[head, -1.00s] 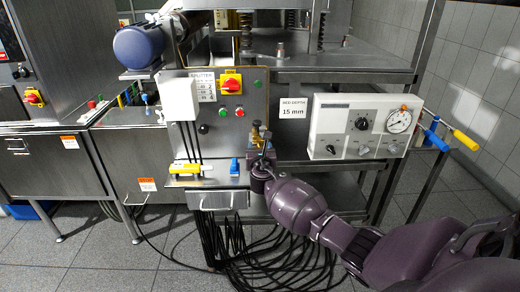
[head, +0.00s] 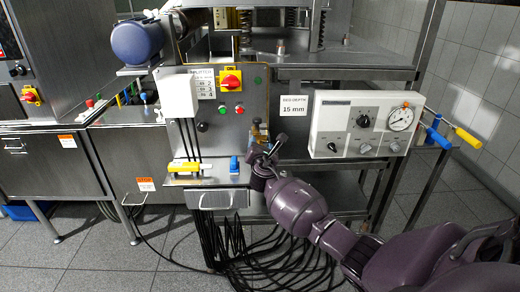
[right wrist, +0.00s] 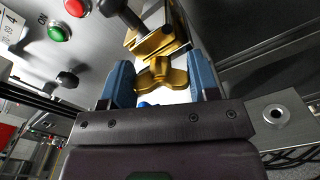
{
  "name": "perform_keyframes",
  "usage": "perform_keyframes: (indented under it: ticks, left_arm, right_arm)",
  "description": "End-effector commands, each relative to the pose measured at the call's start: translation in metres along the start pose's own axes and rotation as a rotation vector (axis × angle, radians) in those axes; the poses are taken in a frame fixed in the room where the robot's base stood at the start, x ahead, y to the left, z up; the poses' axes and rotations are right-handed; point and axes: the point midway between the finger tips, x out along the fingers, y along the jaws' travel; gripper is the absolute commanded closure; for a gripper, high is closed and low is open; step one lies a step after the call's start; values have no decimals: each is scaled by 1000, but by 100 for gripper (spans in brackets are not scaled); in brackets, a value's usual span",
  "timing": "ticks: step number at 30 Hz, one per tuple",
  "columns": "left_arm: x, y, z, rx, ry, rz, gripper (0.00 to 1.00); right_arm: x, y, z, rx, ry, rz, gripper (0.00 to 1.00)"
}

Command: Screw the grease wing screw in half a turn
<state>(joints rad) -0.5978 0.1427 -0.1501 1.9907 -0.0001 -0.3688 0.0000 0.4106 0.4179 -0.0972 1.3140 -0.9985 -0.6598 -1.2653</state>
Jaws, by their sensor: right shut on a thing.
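The brass grease wing screw (right wrist: 162,76) sits between the two blue fingers of my right gripper (right wrist: 160,82) in the right wrist view. The gripper is shut on its wings. The brass block (right wrist: 160,38) that carries the screw is just beyond it. In the head view my right gripper (head: 262,147) is at the right edge of the splitter control panel (head: 238,118), tilted, and the brass fitting (head: 257,129) shows only partly behind it. The screw itself is mostly hidden there. My left gripper is not in view.
A small shelf (head: 190,181) with a yellow tool (head: 184,167) and a blue item (head: 234,165) lies left of my gripper. A white gauge box (head: 361,126) stands to the right. Black cables (head: 235,245) hang and coil below. Bare floor is at lower left.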

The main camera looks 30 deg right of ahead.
Motion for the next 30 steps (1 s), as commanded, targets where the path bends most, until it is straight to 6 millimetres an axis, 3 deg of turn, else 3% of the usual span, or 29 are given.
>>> perform_keyframes:
  ticks: [24, 30]
  left_arm:
    - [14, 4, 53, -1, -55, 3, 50]
    - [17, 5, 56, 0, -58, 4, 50]
  right_arm:
    - [-1, -4, -6, 779, 4, -4, 68]
    - [-1, -5, -6, 968, 4, -3, 68]
